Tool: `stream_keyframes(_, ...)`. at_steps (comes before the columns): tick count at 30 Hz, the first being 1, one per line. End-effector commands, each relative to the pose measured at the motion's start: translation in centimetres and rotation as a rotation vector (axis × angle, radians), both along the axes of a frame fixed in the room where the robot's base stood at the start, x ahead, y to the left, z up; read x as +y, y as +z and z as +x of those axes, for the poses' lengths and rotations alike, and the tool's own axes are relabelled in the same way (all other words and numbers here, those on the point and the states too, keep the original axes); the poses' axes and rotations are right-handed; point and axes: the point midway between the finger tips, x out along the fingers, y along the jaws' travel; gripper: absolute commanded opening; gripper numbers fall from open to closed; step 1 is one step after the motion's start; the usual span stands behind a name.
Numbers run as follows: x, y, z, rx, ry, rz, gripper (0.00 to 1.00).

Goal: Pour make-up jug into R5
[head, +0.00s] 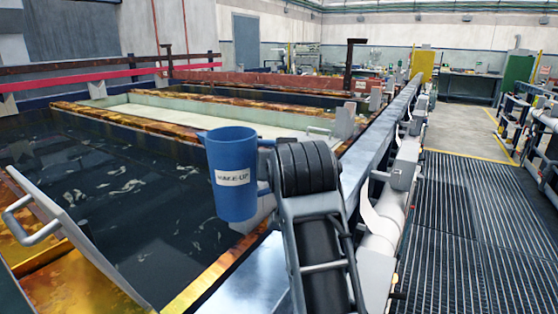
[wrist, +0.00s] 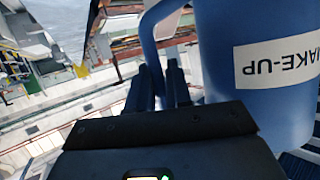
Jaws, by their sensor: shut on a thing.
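The blue make-up jug (head: 232,195) with a white label hangs in the air, roughly upright, over the near edge of a dark-liquid tank (head: 120,190) in the head view. In the wrist view the jug (wrist: 265,95) fills the right side, its label upside down and its handle curving to the left. My gripper (wrist: 165,85) is shut on the jug's handle. In the head view my arm hides the fingers. The jug's contents cannot be seen. No R5 marking is readable in either view.
A metal ledge (head: 255,280) runs along the tanks. A white panel with a handle (head: 60,235) stands at the lower left. Tanks with rusty rims (head: 130,119) lie beyond. The grated walkway (head: 470,230) at right is clear.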

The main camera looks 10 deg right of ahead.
Motion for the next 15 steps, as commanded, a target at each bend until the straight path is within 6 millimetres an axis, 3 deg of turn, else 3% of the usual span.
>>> stream_keyframes(15, 3.8, 1.6, 0.0, -0.004, 0.006, -0.227, 0.0)
